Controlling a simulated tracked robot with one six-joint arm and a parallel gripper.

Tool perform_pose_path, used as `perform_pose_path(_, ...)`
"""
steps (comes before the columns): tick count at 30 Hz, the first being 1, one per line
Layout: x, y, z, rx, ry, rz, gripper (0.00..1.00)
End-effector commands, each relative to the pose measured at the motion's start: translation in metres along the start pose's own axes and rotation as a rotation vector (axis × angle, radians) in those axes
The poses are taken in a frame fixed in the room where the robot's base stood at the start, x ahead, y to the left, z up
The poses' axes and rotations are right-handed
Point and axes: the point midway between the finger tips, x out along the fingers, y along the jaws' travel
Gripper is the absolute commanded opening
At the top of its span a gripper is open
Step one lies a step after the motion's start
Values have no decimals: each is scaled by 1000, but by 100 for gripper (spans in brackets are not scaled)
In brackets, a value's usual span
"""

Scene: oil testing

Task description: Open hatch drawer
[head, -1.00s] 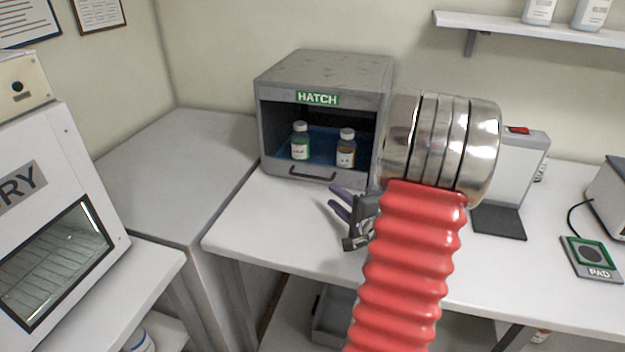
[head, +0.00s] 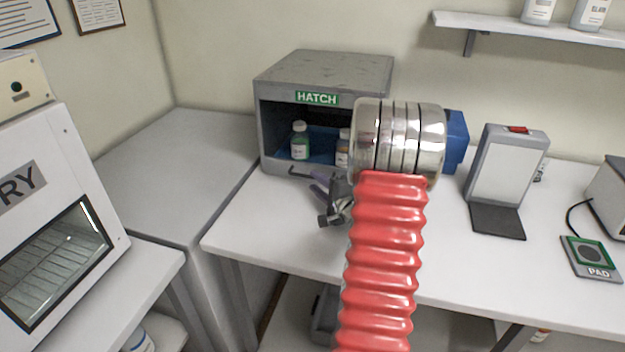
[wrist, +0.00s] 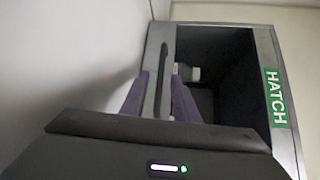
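The grey hatch (head: 325,72) with a green HATCH label stands on the white table. Its drawer front with a dark bar handle (head: 297,171) is at the bottom; my gripper hides the handle's right part. In the wrist view, the handle (wrist: 162,82) runs upright in the picture. My gripper (head: 318,184) is in front of the drawer. In the wrist view, its two purple fingers (wrist: 158,95) are apart, with the handle showing between them. I cannot tell whether they touch it.
A grey stand with a red switch (head: 508,165) and a pad (head: 591,257) are on the table's right. A white-fronted machine (head: 60,210) is at the left. The table in front of the hatch is bare apart from my arm.

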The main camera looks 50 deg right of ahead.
Motion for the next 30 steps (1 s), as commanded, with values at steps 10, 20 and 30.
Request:
perform_pose_path(10,32,0,1,0,-1,-1,28)
perform_pose_path(20,33,0,1,0,-1,-1,24)
perform_pose_path(30,33,0,1,0,-1,0,0)
